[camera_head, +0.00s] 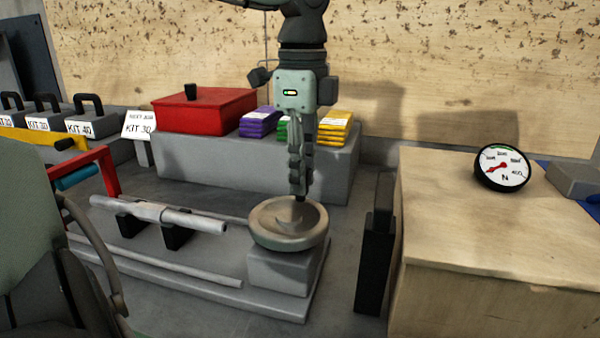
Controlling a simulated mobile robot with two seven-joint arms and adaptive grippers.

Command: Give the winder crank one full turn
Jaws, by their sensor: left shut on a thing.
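A round, dish-shaped wheel (273,233), which looks like the winder crank, lies flat on a grey block (283,272) in the middle of the view. My left gripper (300,194) points straight down from above, over the far part of the wheel. Its fingers are shut on a small dark part at the wheel, most likely the crank's handle; the fingers hide most of it. My right gripper is not in view.
A metal shaft (150,211) rests on black supports at the left. Behind stand a red box (205,112) and purple, green and yellow packs (335,130). At the right, a dial gauge (502,168) stands on a wooden box (470,230), beside a dark upright block (374,265).

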